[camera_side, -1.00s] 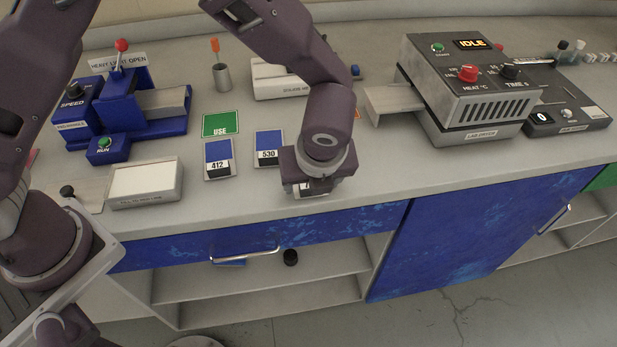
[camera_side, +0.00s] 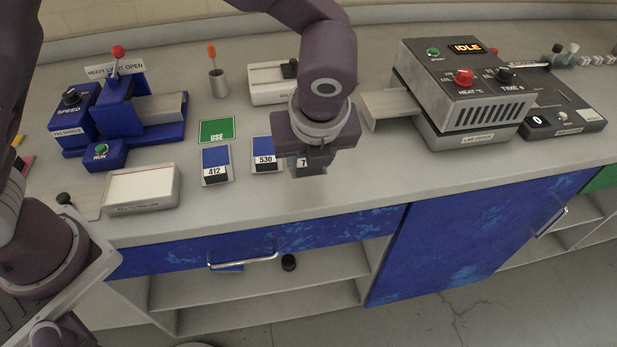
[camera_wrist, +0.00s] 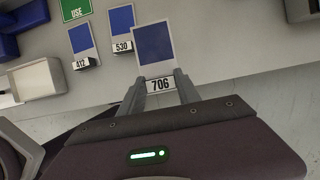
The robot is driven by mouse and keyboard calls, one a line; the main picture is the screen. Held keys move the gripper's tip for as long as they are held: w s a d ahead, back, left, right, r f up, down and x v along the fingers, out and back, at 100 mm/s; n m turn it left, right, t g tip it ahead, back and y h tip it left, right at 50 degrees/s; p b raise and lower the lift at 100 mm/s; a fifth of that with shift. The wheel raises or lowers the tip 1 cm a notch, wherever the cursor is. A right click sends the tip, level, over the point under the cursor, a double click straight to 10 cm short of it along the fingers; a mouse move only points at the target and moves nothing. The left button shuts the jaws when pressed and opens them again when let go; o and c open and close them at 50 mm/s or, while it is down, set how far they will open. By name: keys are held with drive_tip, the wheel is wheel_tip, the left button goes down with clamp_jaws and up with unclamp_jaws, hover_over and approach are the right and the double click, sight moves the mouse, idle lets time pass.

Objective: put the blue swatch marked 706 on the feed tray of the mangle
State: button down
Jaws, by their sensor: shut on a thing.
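The blue swatch marked 706 (camera_wrist: 155,46) is between my gripper's fingers (camera_wrist: 160,82) in the wrist view, with its label end at the fingertips. In the side view my gripper (camera_side: 312,165) hides most of it; only a bit of its label (camera_side: 302,162) shows. My gripper is shut on it, near the front of the counter. The blue mangle (camera_side: 125,115) stands at the left, with its grey feed tray (camera_side: 160,107) sticking out to the right. Its red-knobbed lever stands up beside a sign reading HEAVY LIGHT OPEN.
Swatches 412 (camera_side: 216,163) and 530 (camera_side: 265,152) lie left of my gripper, below the green USE card (camera_side: 217,131). A white-topped box (camera_side: 141,187) stands front left. A cup with an orange-tipped tool (camera_side: 217,82) stands behind. The lab dryer (camera_side: 465,90) is at the right.

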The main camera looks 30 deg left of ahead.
wheel_tip(320, 180, up, 3)
drive_tip(key=shift+f, duration=0.1)
drive_tip(key=w+a+n, duration=0.1)
drive_tip(key=w+a, duration=0.1)
drive_tip(key=w+a+n, duration=0.2)
drive_tip(key=w+a+n+g+y, duration=0.1)
drive_tip(key=w, duration=0.1)
drive_tip(key=shift+a+r, duration=0.35)
drive_tip(key=shift+a, duration=0.05)
drive_tip(key=w+a+n+g, duration=0.2)
drive_tip(key=w+a+n, duration=0.25)
drive_tip(key=a, duration=0.25)
drive_tip(key=n+g+h, duration=0.1)
drive_tip(key=n+g, duration=0.2)
drive_tip(key=n, duration=0.7)
approach(167, 103)
drive_tip(key=shift+m, duration=0.25)
drive_tip(key=x, duration=0.5)
drive_tip(key=shift+f, duration=0.25)
drive_tip(key=shift+f, duration=0.1)
drive_tip(key=c, duration=0.9)
unclamp_jaws()
drive_tip(key=shift+o, duration=0.2)
